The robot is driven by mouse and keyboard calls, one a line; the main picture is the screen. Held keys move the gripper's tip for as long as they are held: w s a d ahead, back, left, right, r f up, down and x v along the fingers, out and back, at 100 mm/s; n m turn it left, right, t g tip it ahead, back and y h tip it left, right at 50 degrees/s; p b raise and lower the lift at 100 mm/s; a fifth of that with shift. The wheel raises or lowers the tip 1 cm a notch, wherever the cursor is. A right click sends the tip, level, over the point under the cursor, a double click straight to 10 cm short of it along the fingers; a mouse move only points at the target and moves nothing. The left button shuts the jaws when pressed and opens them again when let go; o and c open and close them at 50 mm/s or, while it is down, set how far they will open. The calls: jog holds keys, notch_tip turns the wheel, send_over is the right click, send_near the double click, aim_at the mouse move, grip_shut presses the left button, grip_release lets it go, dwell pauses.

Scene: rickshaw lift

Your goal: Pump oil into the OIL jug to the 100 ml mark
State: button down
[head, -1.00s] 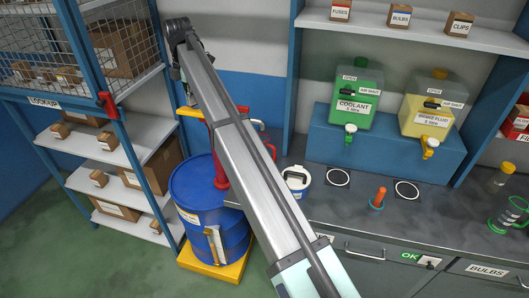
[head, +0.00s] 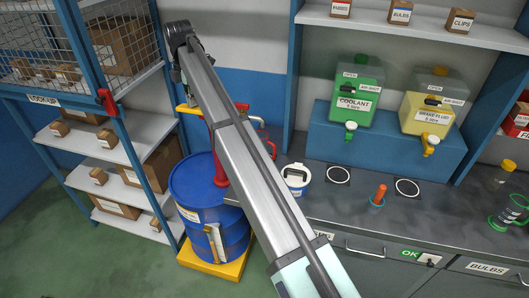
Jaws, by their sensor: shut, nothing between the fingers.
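A blue drum (head: 207,190) stands at the lower left. A red hand pump (head: 220,178) rises from its top, partly behind my arm. A yellow bar (head: 186,108), apparently part of the pump, shows left of my arm. A jug with a red handle (head: 271,147) stands behind my arm at the left end of the bench; most of it is hidden, and I cannot read a label or see its oil level. My arm crosses the view from the bottom to the upper left. My gripper is hidden behind it.
A green coolant tank (head: 357,91) and a yellow brake fluid tank (head: 428,104) stand on a blue stand (head: 385,150). A white tub (head: 296,181), an orange-handled item (head: 380,194) and a green-handled jug (head: 508,215) are on the bench. Caged shelves are at left.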

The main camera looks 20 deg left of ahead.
notch_tip(320, 180, down, 9)
jog(key=b, duration=0.2)
jog(key=shift+f, duration=0.15)
dwell(1.7)
jog(key=shift+r+p, duration=2.15)
jog(key=shift+r, duration=3.4)
jog(key=shift+r+p, duration=0.3)
jog(key=shift+r, duration=0.3)
notch_tip(320, 180, up, 5)
jog(key=shift+f, duration=0.1)
